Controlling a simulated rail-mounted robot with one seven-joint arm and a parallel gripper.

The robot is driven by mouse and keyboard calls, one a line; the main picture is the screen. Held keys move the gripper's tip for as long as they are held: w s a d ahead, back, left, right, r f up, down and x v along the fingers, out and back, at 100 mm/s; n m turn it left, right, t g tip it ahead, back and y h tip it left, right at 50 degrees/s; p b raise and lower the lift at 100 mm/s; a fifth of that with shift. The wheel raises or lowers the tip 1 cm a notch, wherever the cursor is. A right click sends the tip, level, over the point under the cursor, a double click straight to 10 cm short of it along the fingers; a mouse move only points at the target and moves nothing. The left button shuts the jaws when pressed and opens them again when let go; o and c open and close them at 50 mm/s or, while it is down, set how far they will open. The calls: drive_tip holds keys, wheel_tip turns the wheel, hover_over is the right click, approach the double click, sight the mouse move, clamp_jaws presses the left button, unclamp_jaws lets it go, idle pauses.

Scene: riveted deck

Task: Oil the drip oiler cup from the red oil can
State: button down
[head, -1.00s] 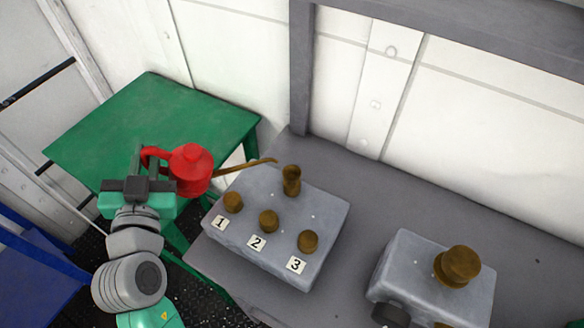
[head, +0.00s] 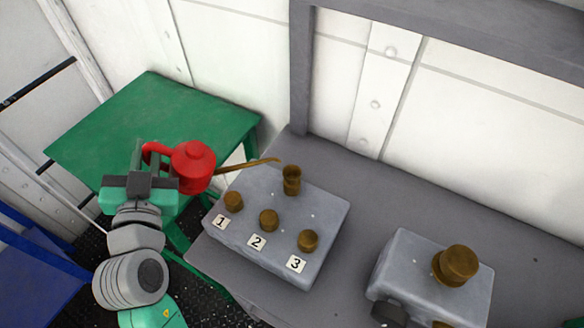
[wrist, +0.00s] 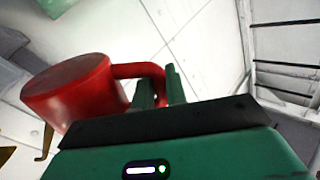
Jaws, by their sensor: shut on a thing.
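The red oil can (head: 194,165) is held by its handle in my gripper (head: 144,160), to the left of the grey block. My gripper is shut on the handle, and the can also shows in the wrist view (wrist: 70,92). Its long brass spout (head: 250,163) points right, with the tip just above and left of a brass cup (head: 291,180) at the back of the block. This cup has an open-looking, flared top. I see no oil coming from the tip. The grey block (head: 315,257) also carries three brass caps, beside labels 1 (head: 220,222), 2 (head: 257,242) and 3 (head: 296,264).
The grey bench (head: 360,190) bears the labelled block and a second grey block (head: 415,258) with a larger brass cap (head: 457,265) at right. A green table (head: 150,115) stands behind my gripper. A grey post (head: 301,80) rises at the bench's back.

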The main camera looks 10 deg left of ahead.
sight(153, 144)
drive_tip(key=shift+w+d+r+m+t+p, duration=0.1)
drive_tip(key=shift+d+r+m+p, duration=0.25)
drive_tip(key=shift+r, duration=0.3)
drive_tip(key=shift+d+r+m+t+p, duration=0.1)
drive_tip(key=shift+d+r+m+p, duration=0.15)
drive_tip(key=shift+d+r+m, duration=0.35)
drive_tip(key=shift+w+d+r+m+t+p, duration=0.1)
drive_tip(key=shift+d+r+m+p, duration=0.15)
drive_tip(key=shift+r, duration=0.5)
idle(2.6)
